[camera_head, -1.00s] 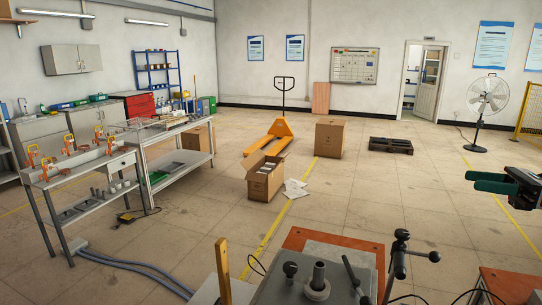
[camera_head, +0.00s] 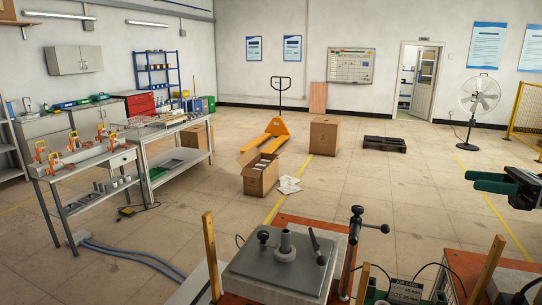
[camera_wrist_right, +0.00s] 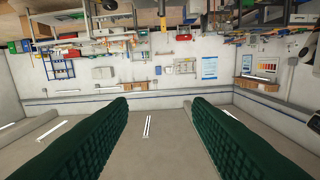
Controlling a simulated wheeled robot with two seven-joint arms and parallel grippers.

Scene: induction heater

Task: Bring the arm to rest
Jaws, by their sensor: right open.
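My right gripper (camera_head: 490,182) shows at the right edge of the head view, held in the air with its green finger pointing left. In the right wrist view its two green ribbed fingers (camera_wrist_right: 160,130) stand wide apart with nothing between them. That wrist view shows the room upside down. My left gripper is not in view. A machine with a grey plate (camera_head: 280,268), an upright metal post and black-knobbed levers stands at the bottom of the head view, apart from my right gripper.
A workbench (camera_head: 88,160) with orange clamps stands at the left. An open carton (camera_head: 260,178), a closed carton (camera_head: 325,136), a yellow pallet jack (camera_head: 268,132), a dark pallet (camera_head: 385,144) and a fan (camera_head: 478,98) stand further back. The middle floor is open.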

